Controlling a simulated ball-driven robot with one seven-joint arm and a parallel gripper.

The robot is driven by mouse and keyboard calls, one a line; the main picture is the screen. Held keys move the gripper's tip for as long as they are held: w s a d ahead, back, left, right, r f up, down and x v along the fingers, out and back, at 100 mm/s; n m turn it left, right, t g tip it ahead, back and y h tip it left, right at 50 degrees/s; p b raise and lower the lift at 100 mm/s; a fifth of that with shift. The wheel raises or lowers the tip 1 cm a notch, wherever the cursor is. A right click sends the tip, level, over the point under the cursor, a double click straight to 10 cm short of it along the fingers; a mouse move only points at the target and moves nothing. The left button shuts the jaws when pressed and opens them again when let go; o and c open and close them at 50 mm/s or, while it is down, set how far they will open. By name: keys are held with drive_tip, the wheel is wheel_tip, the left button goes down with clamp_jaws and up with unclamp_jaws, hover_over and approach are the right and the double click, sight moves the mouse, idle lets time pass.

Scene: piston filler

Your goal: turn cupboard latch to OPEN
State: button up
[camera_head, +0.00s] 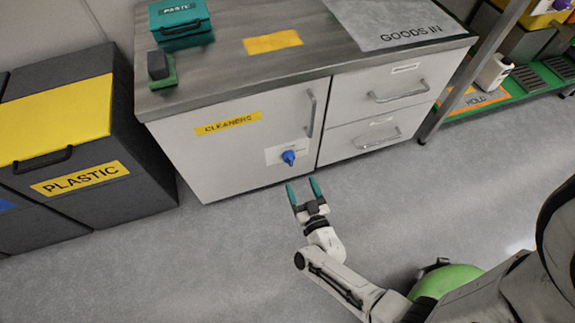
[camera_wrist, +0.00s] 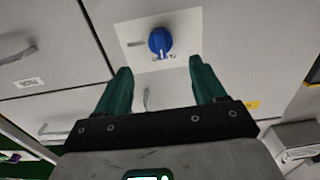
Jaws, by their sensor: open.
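The blue latch knob (camera_head: 289,158) sits on a pale plate (camera_head: 275,155) low on the front of the white cupboard door (camera_head: 205,155) marked CLEANERS. In the wrist view the knob (camera_wrist: 160,41) is beyond my fingertips, between them and a little above. The print on the plate is too small to read, so I cannot tell the latch setting. My gripper (camera_head: 303,189) has two green fingers, spread apart and empty. It is in front of the door, below the knob in the head view, and not touching it. The wrist view also shows my gripper (camera_wrist: 162,80) open.
A vertical door handle (camera_head: 311,113) is above and right of the knob. Two drawers with handles (camera_head: 398,91) are to the right. A dark PLASTIC bin (camera_head: 90,150) stands at the left. The grey floor (camera_head: 220,250) in front is clear.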

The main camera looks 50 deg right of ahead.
sight(292, 164)
drive_tip(key=b+x, duration=0.2)
drive_tip(key=x, duration=0.8)
drive_tip(key=shift+b, duration=0.3)
clamp_jaws()
